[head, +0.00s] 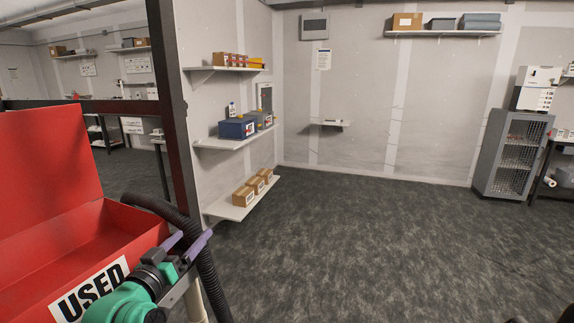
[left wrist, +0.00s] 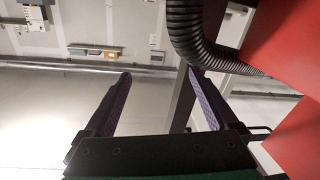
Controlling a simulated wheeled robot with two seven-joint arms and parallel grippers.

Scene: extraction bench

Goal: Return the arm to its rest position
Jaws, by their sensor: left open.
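My left arm comes in at the bottom left of the head view, teal and black. Its gripper (head: 190,240) has two purple fingers spread apart, beside the right end of a red box marked USED. In the left wrist view the same gripper (left wrist: 159,73) is open, with nothing between its fingers. My right gripper is not in view.
The red box (head: 45,160) has its lid raised. A black corrugated hose (head: 207,270) hangs close behind my left gripper, and a dark post (head: 170,90) rises behind it. Wall shelves (head: 235,143) hold boxes. A grey mesh cabinet (head: 512,155) stands right. The middle floor is clear.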

